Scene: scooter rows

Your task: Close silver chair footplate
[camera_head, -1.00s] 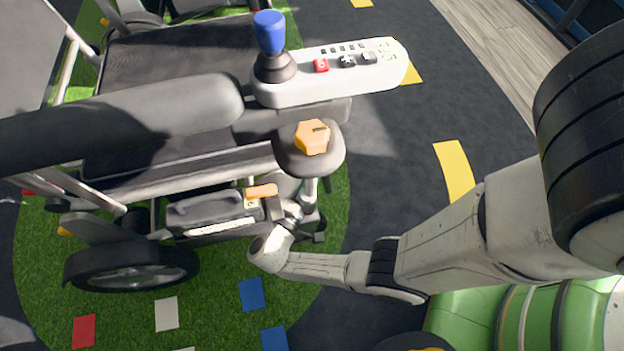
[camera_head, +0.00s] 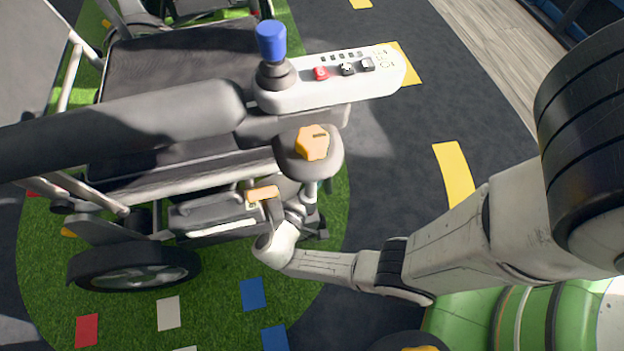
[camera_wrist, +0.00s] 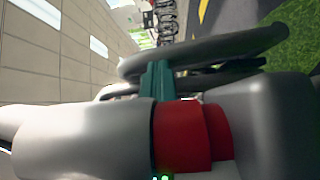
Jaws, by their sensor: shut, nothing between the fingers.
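The silver chair is a wheelchair with a dark seat (camera_head: 180,60), silver tubes and a grey armrest (camera_head: 150,115). I cannot make out its footplate for certain in the head view; the armrest and controls cover part of the chair's front. My gripper (camera_head: 306,195) is low beside the chair's front, under the orange-knobbed pad, with its fingertips mostly hidden. In the wrist view, the teal fingers (camera_wrist: 157,85) are shut and empty. They are close to a dark grey curved bar (camera_wrist: 205,50); I cannot tell whether they touch or whether it is the footplate.
A white control panel (camera_head: 375,75) with a blue joystick (camera_head: 271,42) and an orange knob (camera_head: 313,142) overhang my gripper. A black wheel (camera_head: 135,268) stands at lower left. Dark floor with yellow marks (camera_head: 454,172) is open to the right.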

